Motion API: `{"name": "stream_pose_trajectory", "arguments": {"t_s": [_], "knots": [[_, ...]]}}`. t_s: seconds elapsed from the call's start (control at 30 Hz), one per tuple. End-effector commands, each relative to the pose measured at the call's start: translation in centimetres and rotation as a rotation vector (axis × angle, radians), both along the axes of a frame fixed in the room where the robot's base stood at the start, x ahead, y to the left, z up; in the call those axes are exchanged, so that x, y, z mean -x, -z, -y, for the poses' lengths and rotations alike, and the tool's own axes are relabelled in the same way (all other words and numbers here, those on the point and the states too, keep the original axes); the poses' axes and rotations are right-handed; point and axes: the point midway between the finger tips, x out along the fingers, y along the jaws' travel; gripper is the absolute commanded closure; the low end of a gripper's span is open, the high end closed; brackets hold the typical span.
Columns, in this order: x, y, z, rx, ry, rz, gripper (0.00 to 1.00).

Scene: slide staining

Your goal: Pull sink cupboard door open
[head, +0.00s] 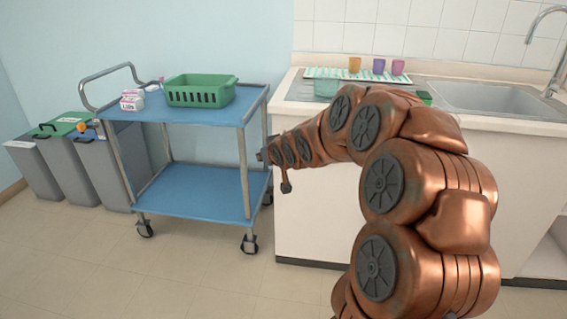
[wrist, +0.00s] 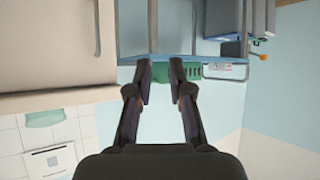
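The sink cupboard (head: 310,215) is the white unit under the counter, partly hidden behind my copper arm in the head view. At its lower right, an opening with a pale shelf-like surface (head: 548,262) shows. In the upside-down wrist view, the pale cupboard front (wrist: 50,45) fills the upper left, with a thin grey bar like a handle (wrist: 97,28) on it. My gripper (wrist: 160,66) has its two fingers apart with nothing between them. It is apart from the bar, to its right in the wrist view. In the head view, the arm's end is by the cupboard's left edge, near the trolley.
A blue two-shelf trolley (head: 195,195) stands close left of the cupboard, carrying a green basket (head: 200,91) and small boxes (head: 132,100). Grey bins (head: 100,165) stand farther left. Cups (head: 379,66) and a sink (head: 490,97) are on the counter. Floor in front is clear.

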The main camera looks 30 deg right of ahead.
Motion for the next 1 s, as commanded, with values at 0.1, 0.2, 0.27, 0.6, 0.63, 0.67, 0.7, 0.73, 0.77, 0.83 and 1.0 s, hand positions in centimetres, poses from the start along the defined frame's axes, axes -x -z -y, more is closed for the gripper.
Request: {"name": "stream_pose_trajectory", "arguments": {"t_s": [0.1, 0.2, 0.27, 0.6, 0.63, 0.67, 0.7, 0.73, 0.77, 0.83, 1.0], "knots": [[-3.1, 3.6, 3.6, 0.002, 0.011, 0.136, 0.80], [-5.0, 5.1, 6.4, 0.008, 0.017, 0.250, 0.80], [-5.8, 5.9, 8.1, 0.013, 0.018, 0.314, 0.80], [-7.2, 8.1, 13.8, 0.034, 0.015, 0.545, 0.80], [-7.2, 8.2, 14.0, 0.036, 0.014, 0.553, 0.80], [-7.2, 8.2, 14.1, 0.036, 0.014, 0.558, 0.80], [-7.3, 8.2, 14.2, 0.037, 0.014, 0.563, 0.80], [-7.4, 8.1, 14.3, 0.037, 0.014, 0.565, 0.80], [-7.5, 8.1, 14.3, 0.038, 0.014, 0.566, 0.80], [-8.0, 8.0, 14.4, 0.038, 0.014, 0.567, 0.80], [-9.6, 8.2, 14.4, 0.038, 0.011, 0.564, 0.80]]}}
